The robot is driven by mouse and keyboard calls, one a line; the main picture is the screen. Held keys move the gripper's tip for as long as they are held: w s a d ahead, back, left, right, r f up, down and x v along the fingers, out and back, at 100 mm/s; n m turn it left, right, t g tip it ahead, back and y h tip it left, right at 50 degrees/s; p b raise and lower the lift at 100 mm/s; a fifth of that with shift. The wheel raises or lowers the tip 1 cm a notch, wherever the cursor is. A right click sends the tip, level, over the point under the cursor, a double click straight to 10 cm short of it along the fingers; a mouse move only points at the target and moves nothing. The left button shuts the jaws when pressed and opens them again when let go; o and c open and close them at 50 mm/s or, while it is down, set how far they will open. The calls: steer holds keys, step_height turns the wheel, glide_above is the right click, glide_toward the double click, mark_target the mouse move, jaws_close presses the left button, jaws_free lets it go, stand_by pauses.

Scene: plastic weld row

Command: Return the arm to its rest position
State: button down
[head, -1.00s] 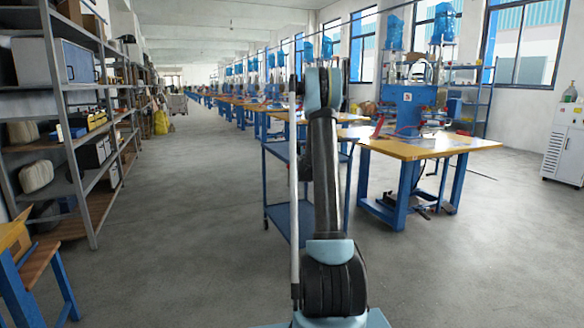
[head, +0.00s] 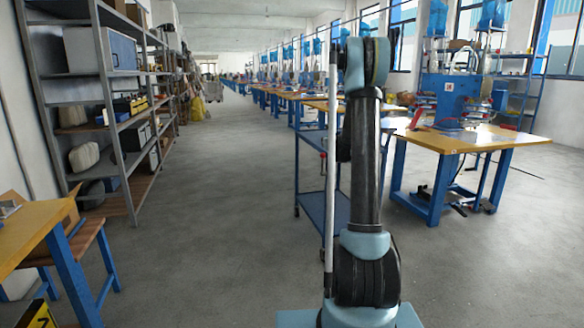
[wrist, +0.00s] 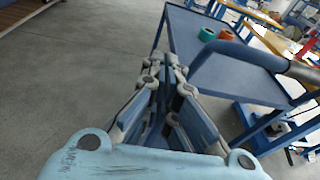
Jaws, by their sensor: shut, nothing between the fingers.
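My arm stands upright in the middle of the head view, its dark and light-blue links folded close together. My gripper shows in the wrist view (wrist: 164,82), its fingers drawn together with nothing held between them. The gripper points toward a blue trolley (wrist: 190,32), and no contact with it shows. In the head view my gripper cannot be made out, and my arm covers part of the blue trolley (head: 318,208).
A grey shelf rack (head: 108,95) with boxes stands at left. A wooden-topped table (head: 35,235) is at near left. A welding workbench (head: 478,140) stands at right. A green roll (wrist: 207,34) and an orange roll (wrist: 226,34) rest on the trolley. The left-centre floor is open.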

steer(key=s+a+r+n+g+y, duration=0.1)
steer(key=s+a+n+g, duration=0.3)
steer(key=s+n, duration=0.85)
steer(key=s+a+n+g+y, duration=0.1)
steer(key=s+a+n+g, duration=0.35)
steer(key=s, duration=1.45)
steer(key=s+d+f+n+g+h, duration=0.1)
steer(key=s+f+n, duration=0.4)
steer(key=s, duration=0.7)
steer(key=s+f+n+g+h, duration=0.1)
steer(key=s+f+n, duration=0.4)
steer(key=s, duration=0.7)
steer(key=s+d+f+n+g+h, duration=0.1)
steer(key=s+f+n, duration=0.3)
steer(key=s, duration=0.8)
steer(key=n+g+h, duration=0.1)
steer(key=n, duration=0.1)
steer(key=shift+s+d+f+n+g, duration=0.2)
steer(key=shift+d+f+n+g, duration=0.1)
steer(key=shift+f+n+g, duration=0.1)
steer(key=shift+w+f, duration=0.2)
steer(key=shift+w, duration=0.3)
